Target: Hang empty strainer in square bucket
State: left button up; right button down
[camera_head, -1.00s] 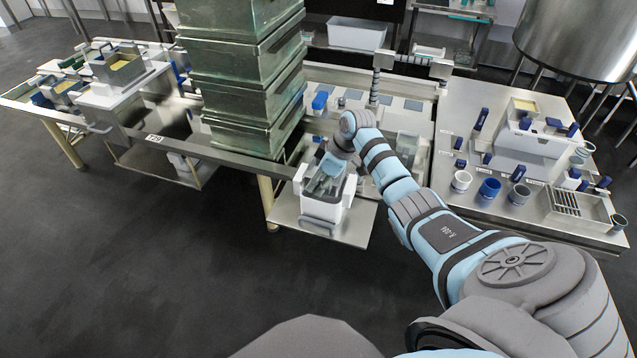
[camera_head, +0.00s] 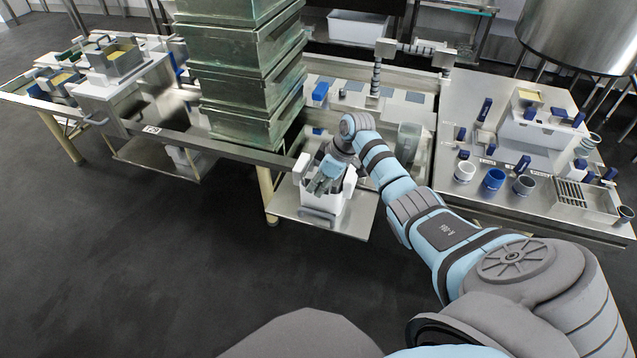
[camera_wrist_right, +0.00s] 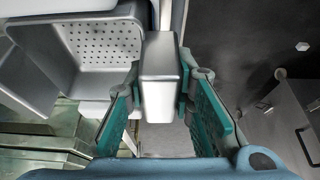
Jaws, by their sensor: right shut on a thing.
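A white square bucket (camera_head: 322,203) stands on the low steel shelf, with raised white parts at its left and right sides. My right gripper (camera_head: 320,185) reaches down over it and covers most of its opening. In the right wrist view, my right gripper (camera_wrist_right: 160,100) is shut on a pale, block-shaped handle (camera_wrist_right: 160,72). The perforated metal strainer (camera_wrist_right: 97,45) shows left of the handle and looks empty. The handle seems to belong to it. I cannot tell how the strainer sits against the bucket's rim. My left gripper is not in view.
A tall stack of green-tinted bins (camera_head: 245,85) stands on the table edge left of my right arm. The steel table (camera_head: 535,150) at right carries several cups and blue-handled tools. A clear jug (camera_head: 408,142) stands close to my forearm. The floor at left is open.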

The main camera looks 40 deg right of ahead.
jog(key=shift+f, duration=0.45)
jog(key=c, duration=1.3)
grip_release()
notch_tip(320, 180, up, 12)
jog(key=p, duration=1.2)
jog(key=shift+r+p, duration=0.2)
jog(key=shift+p, duration=0.2)
jog(key=shift+f, duration=0.1)
jog(key=shift+f, duration=0.1)
